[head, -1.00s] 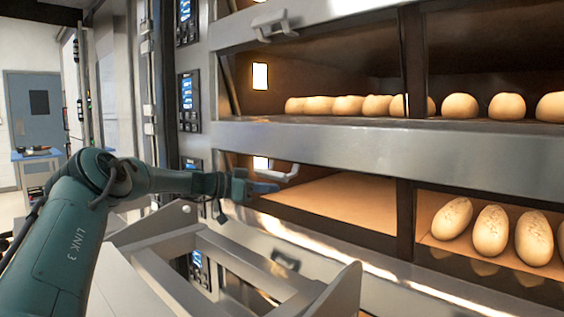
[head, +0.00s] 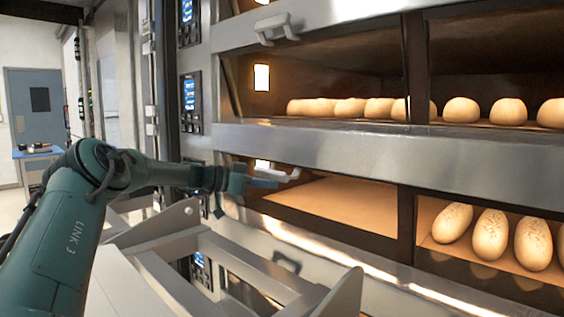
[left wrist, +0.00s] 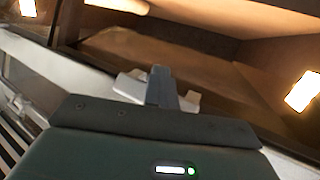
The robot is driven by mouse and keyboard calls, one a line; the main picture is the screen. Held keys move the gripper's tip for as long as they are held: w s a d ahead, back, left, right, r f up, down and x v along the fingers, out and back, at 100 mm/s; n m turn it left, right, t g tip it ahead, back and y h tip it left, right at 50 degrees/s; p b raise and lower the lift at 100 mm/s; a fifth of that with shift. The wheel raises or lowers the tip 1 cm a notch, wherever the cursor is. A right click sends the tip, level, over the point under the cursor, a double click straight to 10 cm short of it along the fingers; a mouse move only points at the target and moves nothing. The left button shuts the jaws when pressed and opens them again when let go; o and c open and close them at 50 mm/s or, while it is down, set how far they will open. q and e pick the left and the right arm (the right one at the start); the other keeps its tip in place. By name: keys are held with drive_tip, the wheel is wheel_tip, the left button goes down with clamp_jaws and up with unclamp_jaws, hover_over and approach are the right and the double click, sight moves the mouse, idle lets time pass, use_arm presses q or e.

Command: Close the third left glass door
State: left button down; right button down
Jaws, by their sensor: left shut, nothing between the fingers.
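The lower left oven chamber stands open and looks empty, with a bare tan baking deck (head: 345,203) inside. A light metal door handle (head: 283,175) hangs at its upper left opening; the glass itself is hard to make out. My left gripper (head: 262,182) is shut and empty, its fingertips at this handle and overlapping it. In the left wrist view the fingers (left wrist: 161,88) stand in front of the pale handle (left wrist: 128,87), which shows on both sides of them. Contact cannot be told. My right gripper is not in view.
Round loaves (head: 380,108) lie in the chamber above, below another door handle (head: 275,28). Longer loaves (head: 490,233) lie in the lower right chamber. A grey metal frame (head: 215,245) stands before the oven. Control panels (head: 190,102) line its left side.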

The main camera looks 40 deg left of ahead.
sight(265, 172)
use_arm(q)
drive_tip(key=shift+t, duration=0.4)
wheel_tip(265, 172, up, 5)
drive_tip(key=shift+s+r+p, duration=0.1)
drive_tip(key=shift+r+p, duration=0.05)
drive_tip(key=shift+p, duration=0.25)
drive_tip(key=shift+s+d, duration=0.1)
drive_tip(key=shift+s, duration=0.05)
drive_tip(key=shift+w+f, duration=0.55)
drive_tip(key=shift+f, duration=0.1)
drive_tip(key=v, duration=0.3)
drive_tip(key=shift+s+f, duration=0.15)
drive_tip(key=shift+s, duration=0.05)
drive_tip(key=shift+s+a+f, duration=0.1)
drive_tip(key=shift+s+a, duration=0.35)
drive_tip(key=shift+s, duration=0.3)
drive_tip(key=shift+s+a+f, duration=0.15)
drive_tip(key=shift+s+a, duration=0.35)
drive_tip(key=shift+s, duration=0.25)
